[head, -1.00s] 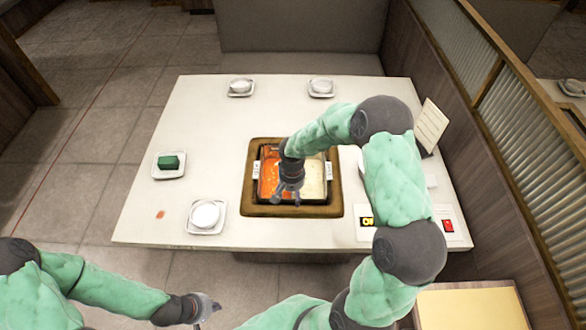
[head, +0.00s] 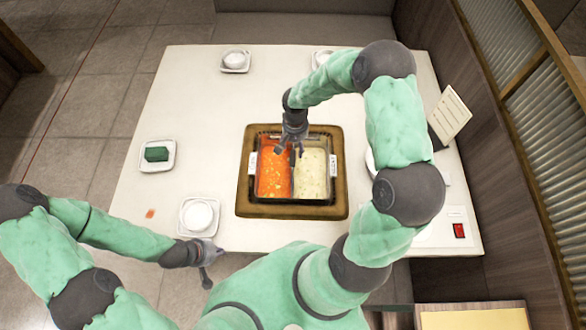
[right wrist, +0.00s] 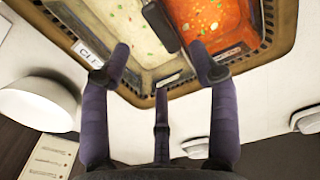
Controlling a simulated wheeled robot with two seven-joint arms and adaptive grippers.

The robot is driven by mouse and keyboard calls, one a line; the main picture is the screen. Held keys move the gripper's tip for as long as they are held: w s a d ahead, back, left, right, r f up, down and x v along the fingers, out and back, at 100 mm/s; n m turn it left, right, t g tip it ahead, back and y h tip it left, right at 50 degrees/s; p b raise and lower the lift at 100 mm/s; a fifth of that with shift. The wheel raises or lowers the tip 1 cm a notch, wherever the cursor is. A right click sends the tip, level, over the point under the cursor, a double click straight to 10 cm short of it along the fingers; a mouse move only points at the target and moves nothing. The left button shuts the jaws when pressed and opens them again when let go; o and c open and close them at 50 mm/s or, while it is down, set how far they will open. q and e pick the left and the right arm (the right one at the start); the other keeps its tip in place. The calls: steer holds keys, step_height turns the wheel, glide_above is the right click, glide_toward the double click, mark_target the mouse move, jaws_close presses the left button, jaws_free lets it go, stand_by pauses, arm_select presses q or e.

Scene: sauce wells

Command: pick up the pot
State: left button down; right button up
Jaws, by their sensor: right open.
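The pot (head: 293,199) is a dark rectangular vessel split by a divider, with red broth on the left and pale broth on the right. It sits in a square brown frame (head: 244,190) in the table. My right gripper (head: 288,153) is above the far part of the pot, near the divider. Its fingers are spread and nothing is between them. In the right wrist view the open gripper (right wrist: 163,58) spans the divider; contact with it cannot be told. My left gripper (head: 208,270) hangs by the table's near edge; its fingers are too small to read.
A small white dish on a plate (head: 197,229) stands near my left gripper. A green block (head: 156,154) lies on a plate at the left. A white bowl (right wrist: 38,103) stands beside the pot. A menu card (head: 450,114) and a red button (head: 459,230) are at the right.

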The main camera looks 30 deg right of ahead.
mark_target(294, 156)
step_height(294, 156, down, 3)
steer(key=shift+f, duration=0.15)
steer(key=shift+s+a+f+b, duration=0.1)
steer(key=shift+f+b, duration=0.15)
steer(key=shift+f, duration=1.05)
steer(key=shift+s+a+f+b, duration=0.1)
steer(key=shift+f+b, duration=0.1)
steer(key=shift+f, duration=1.1)
steer(key=shift+r, duration=0.1)
jaws_close()
steer(key=shift+w+r, duration=0.1)
steer(key=shift+w, duration=0.05)
